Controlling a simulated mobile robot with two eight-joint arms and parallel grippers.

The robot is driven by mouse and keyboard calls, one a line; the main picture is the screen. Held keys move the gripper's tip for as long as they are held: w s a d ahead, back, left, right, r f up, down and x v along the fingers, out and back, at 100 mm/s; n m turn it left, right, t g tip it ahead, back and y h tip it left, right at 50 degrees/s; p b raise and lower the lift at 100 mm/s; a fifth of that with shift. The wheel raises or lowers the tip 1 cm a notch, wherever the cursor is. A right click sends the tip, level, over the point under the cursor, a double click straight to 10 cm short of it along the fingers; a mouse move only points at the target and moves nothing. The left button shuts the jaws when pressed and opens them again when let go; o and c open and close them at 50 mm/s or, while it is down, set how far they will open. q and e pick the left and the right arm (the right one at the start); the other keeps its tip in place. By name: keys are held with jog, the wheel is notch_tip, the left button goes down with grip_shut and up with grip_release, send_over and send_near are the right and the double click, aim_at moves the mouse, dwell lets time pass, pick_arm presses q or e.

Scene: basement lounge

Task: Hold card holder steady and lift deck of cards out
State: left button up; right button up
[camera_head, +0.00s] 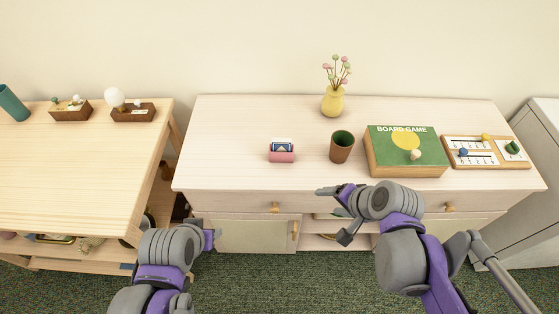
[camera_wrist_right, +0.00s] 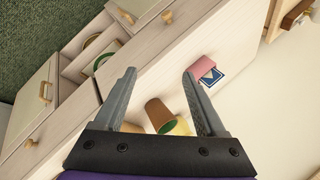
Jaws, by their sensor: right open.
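The pink card holder (camera_head: 281,156) stands on the pale wooden sideboard, left of the brown cup. The blue and white deck of cards (camera_head: 282,146) sits in it, its upper part showing. In the right wrist view the holder (camera_wrist_right: 204,64) and deck (camera_wrist_right: 212,77) show beyond the right-hand finger. My right gripper (camera_head: 331,215) is open and empty at the sideboard's front edge, right of and nearer than the holder. Its two spread fingers show in the wrist view (camera_wrist_right: 160,73). My left gripper (camera_head: 213,238) is low in front of the sideboard, apart from the holder; its jaws are unclear.
A brown cup (camera_head: 342,147), a yellow vase (camera_head: 333,102), a green board game box (camera_head: 380,166) and a wooden game board (camera_head: 484,165) stand on the sideboard (camera_head: 230,120). Its top is clear around the holder. A wooden table (camera_head: 60,165) stands at left.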

jog(key=w+a+f+m+y+b, duration=0.3)
jog(key=w+f+m+y+b, duration=0.15)
jog(key=w+m, duration=0.25)
jog(key=m+t+y+b, duration=0.35)
jog(key=m+b, duration=0.25)
jog(key=m, duration=0.4)
send_near(291, 157)
jog(key=shift+w+a+f+g, duration=0.25)
jog(key=shift+w+a, duration=0.25)
jog(key=shift+w+a+f+g, duration=0.2)
jog(key=shift+w+a+f, duration=0.05)
jog(key=shift+w+a, duration=0.25)
pick_arm(q)
notch_tip(291, 157, down, 16)
jog(key=s+b, duration=0.2)
jog(key=shift+s+g, duration=0.15)
jog(key=shift+g, duration=0.25)
pick_arm(e)
jog(key=shift+x, duration=4.95)
pick_arm(q)
jog(key=shift+r, duration=0.1)
pick_arm(e)
jog(key=shift+r, duration=0.2)
grip_shut()
jog(key=shift+o, duration=2.2)
grip_release()
